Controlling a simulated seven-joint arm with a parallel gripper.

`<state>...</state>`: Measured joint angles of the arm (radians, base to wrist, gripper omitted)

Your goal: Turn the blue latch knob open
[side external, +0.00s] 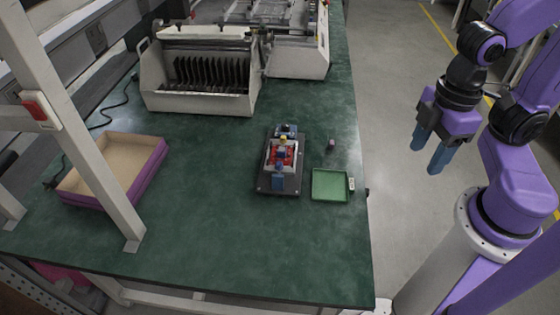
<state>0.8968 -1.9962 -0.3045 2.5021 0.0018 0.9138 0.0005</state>
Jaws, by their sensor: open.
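A small fixture (291,184) on a dark base plate sits near the right side of the green table. It carries red, white and blue parts. A blue part (281,169) stands at its front and another blue part (287,130) at its back. The parts are too small to tell which one is the latch knob or how it is turned. My gripper (436,156) hangs over the floor to the right of the table, well apart from the fixture. Its two blue fingers point down, spread apart with nothing between them.
A green tray (330,198) and a small white item (352,184) lie right of the fixture. A small dark object (331,145) stands behind the tray. A purple-sided box (150,180) is at left behind a white post (75,130). A slotted machine (200,98) stands behind. Mid-table is clear.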

